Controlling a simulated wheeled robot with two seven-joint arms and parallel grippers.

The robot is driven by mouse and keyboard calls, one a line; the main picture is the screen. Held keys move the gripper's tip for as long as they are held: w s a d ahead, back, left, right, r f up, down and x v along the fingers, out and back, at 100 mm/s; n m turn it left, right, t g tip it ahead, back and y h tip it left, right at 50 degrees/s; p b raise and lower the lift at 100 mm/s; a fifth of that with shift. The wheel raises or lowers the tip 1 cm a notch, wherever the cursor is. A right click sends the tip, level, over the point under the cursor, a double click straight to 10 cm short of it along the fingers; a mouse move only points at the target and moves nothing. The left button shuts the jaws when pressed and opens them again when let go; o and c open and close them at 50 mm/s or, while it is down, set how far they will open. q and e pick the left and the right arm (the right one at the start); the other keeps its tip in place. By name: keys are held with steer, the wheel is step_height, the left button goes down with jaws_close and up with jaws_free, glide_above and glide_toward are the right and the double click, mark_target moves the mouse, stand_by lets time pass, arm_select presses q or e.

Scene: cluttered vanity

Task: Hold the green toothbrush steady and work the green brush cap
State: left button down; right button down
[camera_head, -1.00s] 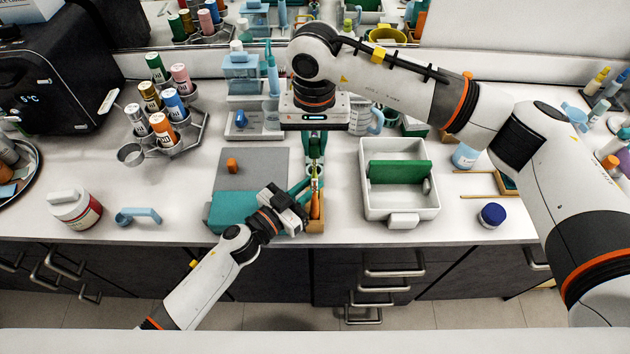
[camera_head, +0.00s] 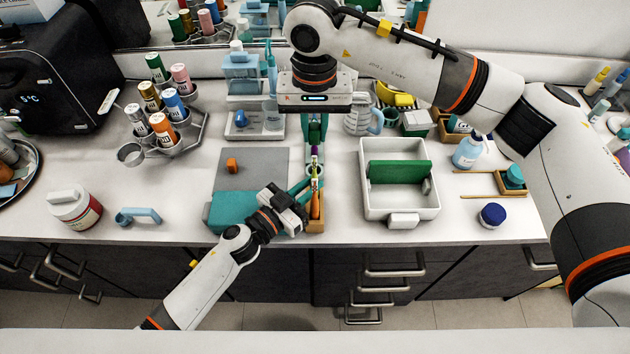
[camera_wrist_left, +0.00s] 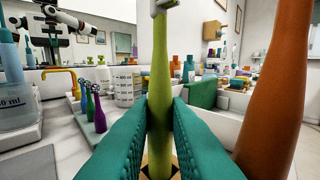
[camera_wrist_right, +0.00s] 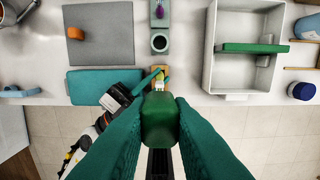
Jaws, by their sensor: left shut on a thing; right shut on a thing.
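The green toothbrush (camera_wrist_left: 160,120) stands upright between the teal fingers of my left gripper (camera_wrist_left: 160,135), which is shut on its handle. Its bare head with pale bristles (camera_wrist_left: 165,5) is cut off by the top edge of the left wrist view. In the head view, my left gripper (camera_head: 307,188) is at the wooden holder (camera_head: 322,224). The green brush cap (camera_wrist_right: 160,118) is squeezed between the fingers of my right gripper (camera_wrist_right: 160,125). In the head view, my right gripper (camera_head: 314,138) points down beyond the brush; the cap is hard to make out there.
An orange toothbrush (camera_head: 316,206) stands close beside the green one. A white bin (camera_head: 370,208) with a green divider is to the right. A grey mat (camera_head: 250,165) and teal case (camera_head: 235,212) lie left. Bare counter shows at the left front (camera_head: 180,222).

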steer(key=shift+r, duration=2.05)
arm_select(q)
steer(key=c, duration=1.3)
jaws_free()
steer(key=v, duration=1.2)
